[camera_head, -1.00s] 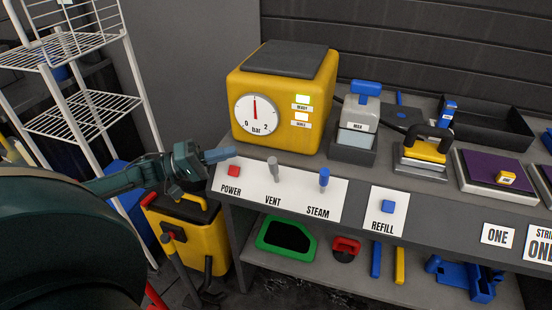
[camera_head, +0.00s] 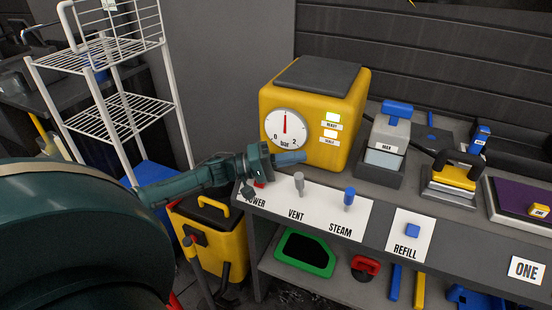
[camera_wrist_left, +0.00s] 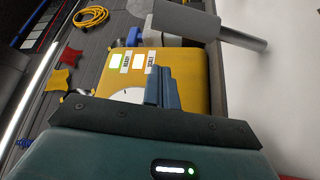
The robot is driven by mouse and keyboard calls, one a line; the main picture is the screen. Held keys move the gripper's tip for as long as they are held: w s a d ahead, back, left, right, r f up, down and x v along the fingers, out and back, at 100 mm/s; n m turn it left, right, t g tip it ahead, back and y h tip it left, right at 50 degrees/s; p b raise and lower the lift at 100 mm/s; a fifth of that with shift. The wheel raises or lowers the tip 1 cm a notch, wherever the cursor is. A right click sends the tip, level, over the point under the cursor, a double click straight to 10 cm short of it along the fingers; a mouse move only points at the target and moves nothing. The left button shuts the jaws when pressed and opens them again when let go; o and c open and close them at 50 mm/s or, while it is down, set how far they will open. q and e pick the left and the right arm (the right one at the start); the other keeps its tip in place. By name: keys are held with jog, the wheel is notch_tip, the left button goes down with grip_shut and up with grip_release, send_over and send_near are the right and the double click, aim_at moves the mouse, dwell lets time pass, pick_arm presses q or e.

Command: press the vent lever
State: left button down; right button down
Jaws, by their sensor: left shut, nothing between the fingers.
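The grey vent lever (camera_head: 299,184) stands upright on the white control panel (camera_head: 272,203), above the VENT label. In the left wrist view a grey knob on a rod (camera_wrist_left: 186,18), which looks like this lever, shows at the top right. My left gripper (camera_head: 291,158) is shut and empty, with blue fingertips just behind and above the lever in the head view; I see no clear contact. The shut fingers also show in the left wrist view (camera_wrist_left: 163,88), in front of the yellow boiler. My right gripper is not in view.
The yellow boiler (camera_head: 345,95) with its gauge (camera_head: 287,127) stands close behind my fingers. The blue steam lever (camera_head: 349,197) stands right of the vent lever. A white wire rack (camera_head: 120,112) is at the left.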

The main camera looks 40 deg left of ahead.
aim_at(300, 187)
pick_arm(q)
jog(key=s, duration=0.1)
jog(key=s+d+f+p, duration=0.1)
jog(key=s, duration=0.1)
jog(key=shift+s+d+f, duration=0.2)
jog(key=shift+s, duration=0.1)
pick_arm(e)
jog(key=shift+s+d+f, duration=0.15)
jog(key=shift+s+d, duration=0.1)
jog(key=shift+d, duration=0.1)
pick_arm(q)
jog(key=shift+s+f, duration=0.1)
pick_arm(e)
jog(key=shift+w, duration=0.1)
